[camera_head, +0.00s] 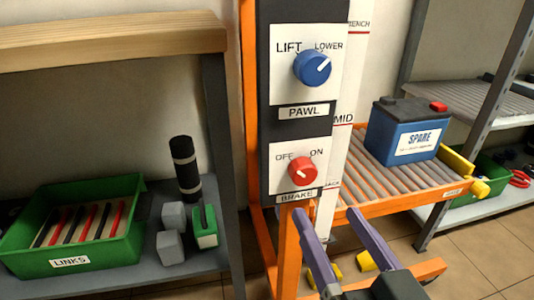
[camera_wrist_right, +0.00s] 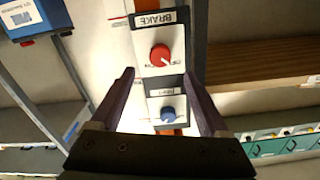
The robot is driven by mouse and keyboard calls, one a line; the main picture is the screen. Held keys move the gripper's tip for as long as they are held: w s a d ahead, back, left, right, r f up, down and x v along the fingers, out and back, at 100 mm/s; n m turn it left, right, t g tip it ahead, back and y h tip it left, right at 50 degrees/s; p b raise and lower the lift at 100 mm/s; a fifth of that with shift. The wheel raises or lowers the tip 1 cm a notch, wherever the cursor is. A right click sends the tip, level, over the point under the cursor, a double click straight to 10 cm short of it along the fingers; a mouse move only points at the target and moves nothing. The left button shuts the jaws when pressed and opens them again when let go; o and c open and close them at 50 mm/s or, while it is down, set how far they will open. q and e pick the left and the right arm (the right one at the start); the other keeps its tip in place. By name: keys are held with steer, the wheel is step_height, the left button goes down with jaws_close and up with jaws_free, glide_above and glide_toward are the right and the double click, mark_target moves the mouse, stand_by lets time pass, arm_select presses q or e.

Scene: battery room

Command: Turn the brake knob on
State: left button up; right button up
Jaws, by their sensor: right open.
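The red brake knob (camera_head: 302,170) sits on a white plate with OFF at upper left and ON at upper right, above the BRAKE label (camera_head: 297,196). It also shows upside down in the right wrist view (camera_wrist_right: 160,54), where its pale mark seems to point to the OFF side, though it is small. My right gripper (camera_head: 328,214) has two purple fingers spread apart and empty, below and right of the knob and not touching it. In the right wrist view, the knob lies ahead between and beyond the fingertips (camera_wrist_right: 160,75). My left gripper is out of view.
A blue PAWL knob (camera_head: 312,67) is above the brake knob, its mark toward LOWER. An orange post (camera_head: 250,110) borders the panel. At right, a roller tray (camera_head: 380,187) holds a blue SPARE battery (camera_head: 405,132). A green LINKS bin (camera_head: 110,250) stands at left.

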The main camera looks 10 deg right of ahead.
mark_target(306, 177)
steer(key=w+b, duration=0.2)
steer(key=w, duration=0.6)
steer(key=shift+w+a, duration=0.1)
steer(key=shift+c, duration=0.4)
jaws_close()
